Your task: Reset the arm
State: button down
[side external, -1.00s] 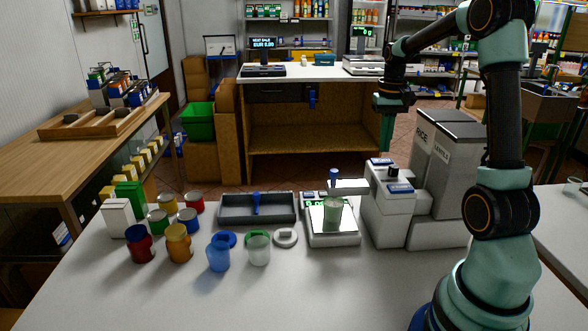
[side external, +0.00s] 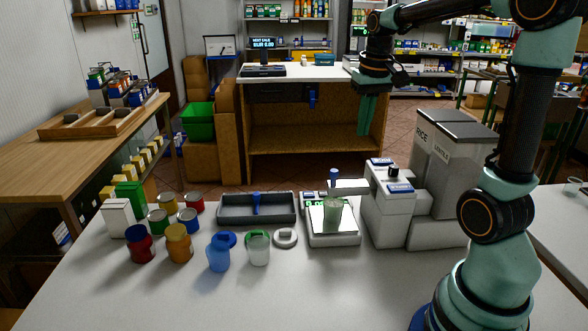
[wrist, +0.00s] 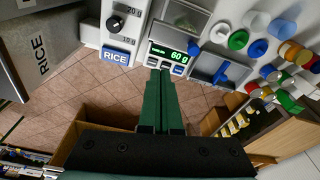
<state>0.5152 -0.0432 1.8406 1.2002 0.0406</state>
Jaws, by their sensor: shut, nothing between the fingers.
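My gripper (side external: 367,116) is up in the air above and behind the scale in the side view, pointing down, with its green fingers together and nothing between them. The closed fingers also show in the wrist view (wrist: 165,72). A scale (side external: 345,239) stands on the white table with a translucent greenish jar (side external: 333,212) on its plate. The scale's display reads 60 g in the wrist view (wrist: 168,52). Beside it stands the grey and white rice dispenser (side external: 388,215), marked RICE.
A grey tray (side external: 232,213) lies left of the scale. A wooden counter (side external: 300,172) is behind. The table's front is clear.

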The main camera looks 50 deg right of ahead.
jog(key=s+a+f+n+t, duration=0.1)
jog(key=s+a+n+t, duration=0.1)
jog(key=a, duration=0.7)
jog(key=s+a+n+t, duration=0.2)
jog(key=s+a+n, duration=0.1)
jog(key=a, duration=0.7)
jog(key=shift+f+n+y, duration=0.35)
jog(key=shift+n+y, duration=0.05)
jog(key=shift+n, duration=0.3)
